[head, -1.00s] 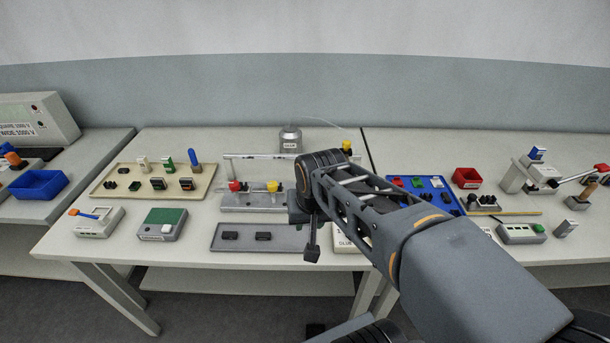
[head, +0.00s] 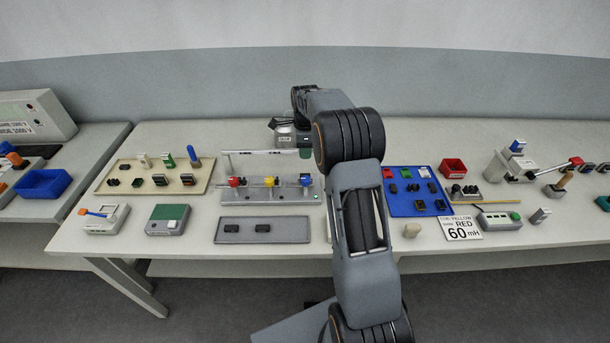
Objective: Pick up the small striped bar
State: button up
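I cannot pick out the small striped bar for certain. Small dark pieces with light or coloured marks, such as one dark block (head: 187,179), lie on the beige tray (head: 108,184) at the left. More small pieces lie on the blue tray (head: 400,206) right of my arm, and two plain dark blocks (head: 232,229) lie on the grey tray (head: 285,234). My arm reaches over the table to the back. My gripper (head: 282,124) appears small and dark by the silver jar (head: 287,139); its fingers are too unclear to tell open from shut.
A metal stand (head: 240,195) with red, yellow and blue knobs stands mid-table. A red bin (head: 453,167), a lever device (head: 500,167) and a printed card (head: 461,229) are at the right. A green-topped box (head: 167,219) is at front left. The front edge has some bare table.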

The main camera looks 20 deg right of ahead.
notch_tip(320, 180, down, 6)
jog(key=shift+f+p, duration=0.1)
jog(key=shift+p, duration=0.3)
jog(key=shift+w+f+p, duration=0.1)
jog(key=shift+f+p, duration=0.95)
jog(key=shift+f, duration=1.45)
grip_shut()
jog(key=shift+r, duration=0.15)
